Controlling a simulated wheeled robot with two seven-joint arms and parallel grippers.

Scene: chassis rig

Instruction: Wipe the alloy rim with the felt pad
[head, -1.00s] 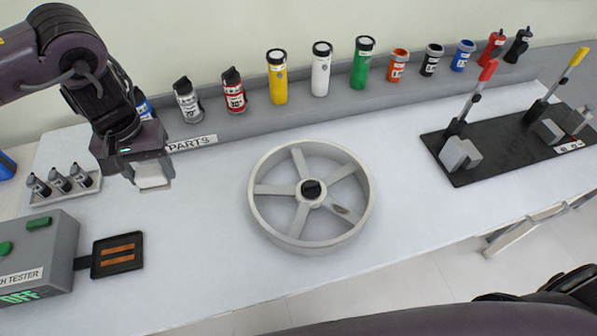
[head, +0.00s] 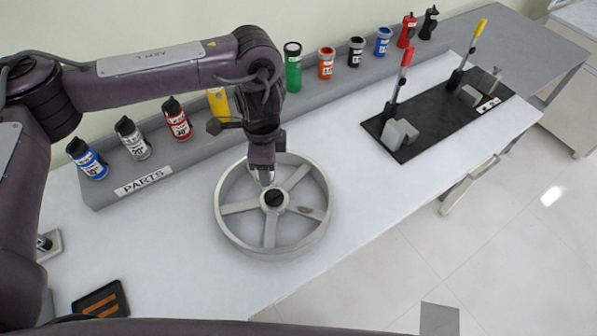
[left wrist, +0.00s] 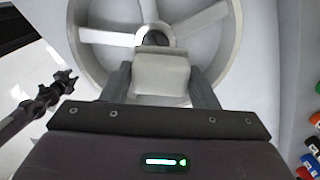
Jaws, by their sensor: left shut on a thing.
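The alloy rim (head: 270,230), a light grey five-spoke wheel with a black hub centre (head: 273,197), lies flat on the white table in the middle of the head view. A brownish-grey smudge (head: 311,212) shows on its right spoke. My left gripper (head: 264,174) points down over the rim, just behind the hub. In the left wrist view this gripper (left wrist: 163,82) is shut on the pale felt pad (left wrist: 160,73), with the rim (left wrist: 86,55) beyond it. I cannot tell whether the pad touches the rim. My right gripper does not show in the head view.
A grey shelf labelled PARTS (head: 143,181) with several bottles runs along the back. A black board with clamps (head: 440,120) sits at the right. A dark tray with orange strips (head: 100,300) is at the lower left. The table around the rim is mostly clear.

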